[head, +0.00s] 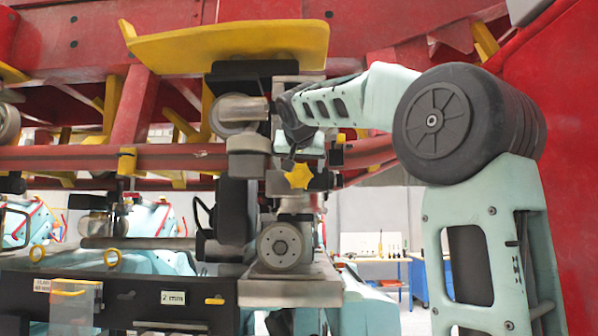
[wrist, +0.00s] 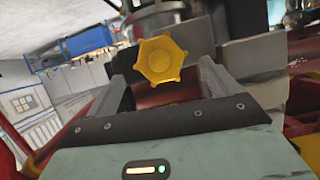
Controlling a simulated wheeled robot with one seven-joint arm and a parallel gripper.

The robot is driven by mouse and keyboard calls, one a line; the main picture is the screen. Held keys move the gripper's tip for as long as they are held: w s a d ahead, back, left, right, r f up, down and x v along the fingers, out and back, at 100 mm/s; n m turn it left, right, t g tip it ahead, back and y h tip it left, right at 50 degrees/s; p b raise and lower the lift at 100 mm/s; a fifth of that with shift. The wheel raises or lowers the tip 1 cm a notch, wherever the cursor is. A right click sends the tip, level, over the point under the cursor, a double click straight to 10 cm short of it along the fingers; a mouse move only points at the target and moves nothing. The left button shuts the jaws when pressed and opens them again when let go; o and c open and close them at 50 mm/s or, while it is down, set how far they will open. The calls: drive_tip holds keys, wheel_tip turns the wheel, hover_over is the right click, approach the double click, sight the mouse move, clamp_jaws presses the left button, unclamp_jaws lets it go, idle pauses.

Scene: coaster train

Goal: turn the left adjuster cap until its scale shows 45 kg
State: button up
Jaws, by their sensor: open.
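A yellow star-shaped cap (head: 298,176) sits on the metal wheel assembly in the middle of the head view. In the wrist view the yellow cap (wrist: 163,61) shows face-on, between and beyond the two finger tips. My gripper (wrist: 160,75) is open and empty, one finger on each side of the cap in the picture; I cannot tell whether either touches it. In the head view my gripper is partly hidden just above the cap, at the end of my pale green arm. No scale or kg figure can be read in either view.
A red track beam (head: 70,158) runs across behind the cap. A yellow plate (head: 230,45) overhangs above. A grey wheel (head: 285,246) and metal block stand below the cap. A dark bench front (head: 130,297) with a small label is at lower left.

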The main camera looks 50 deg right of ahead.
sight(299, 173)
drive_tip(key=p+x, duration=0.2)
drive_tip(key=x, duration=0.4)
drive_tip(key=shift+r, duration=0.1)
drive_tip(key=shift+w+d+f+p, duration=0.4)
drive_tip(key=shift+d+p, duration=0.05)
drive_tip(key=shift+d, duration=0.05)
drive_tip(key=c, duration=1)
